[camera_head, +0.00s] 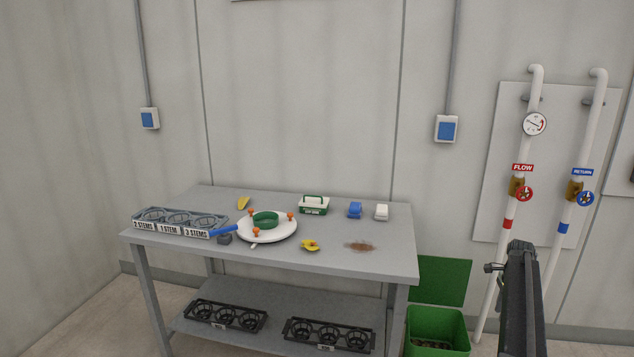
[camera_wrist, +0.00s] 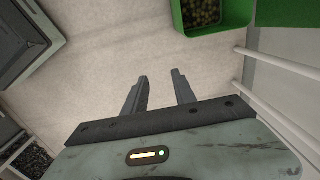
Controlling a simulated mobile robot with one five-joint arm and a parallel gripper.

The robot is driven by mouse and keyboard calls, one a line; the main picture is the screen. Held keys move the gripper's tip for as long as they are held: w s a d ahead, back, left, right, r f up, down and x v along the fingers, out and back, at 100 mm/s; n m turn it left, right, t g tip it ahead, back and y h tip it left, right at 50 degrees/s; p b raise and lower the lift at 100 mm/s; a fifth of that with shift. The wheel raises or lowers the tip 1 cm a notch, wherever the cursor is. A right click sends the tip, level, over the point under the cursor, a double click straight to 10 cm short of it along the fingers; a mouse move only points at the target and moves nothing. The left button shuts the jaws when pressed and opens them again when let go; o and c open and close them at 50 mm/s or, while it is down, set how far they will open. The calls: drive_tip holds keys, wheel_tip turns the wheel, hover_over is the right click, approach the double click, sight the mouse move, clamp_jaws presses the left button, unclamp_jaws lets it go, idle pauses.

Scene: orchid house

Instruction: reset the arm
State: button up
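My gripper (camera_wrist: 160,76) shows in the wrist view with its two dark fingers apart and nothing between them. Pale floor lies beyond the fingertips. In the head view my arm (camera_head: 522,295) stands at the lower right, to the right of the table and in front of the wall pipes. The fingers cannot be made out clearly in the head view.
A grey table (camera_head: 385,262) carries a labelled tray (camera_head: 142,226), a white round plate (camera_head: 283,233), a green-and-white box (camera_head: 314,206) and small items. A green bin (camera_head: 459,325) stands right of it. Pipes with a red valve (camera_head: 525,194) and blue valve (camera_head: 586,198) run along the wall.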

drive_tip(key=s+a+n, duration=0.3)
drive_tip(key=a+n, duration=0.2)
drive_tip(key=a, duration=1.1)
drive_tip(key=s+a+n, duration=0.3)
drive_tip(key=a+n, duration=0.3)
drive_tip(key=a, duration=0.9)
drive_tip(key=s+a+n, duration=0.5)
drive_tip(key=s+a, duration=0.2)
drive_tip(key=a, duration=0.4)
drive_tip(key=s+a+n, duration=0.5)
drive_tip(key=s+a, duration=0.2)
drive_tip(key=a, duration=0.4)
wheel_tip(320, 180, up, 17)
drive_tip(key=p, duration=1.7)
drive_tip(key=shift+w+r, duration=0.15)
drive_tip(key=shift+r, duration=0.05)
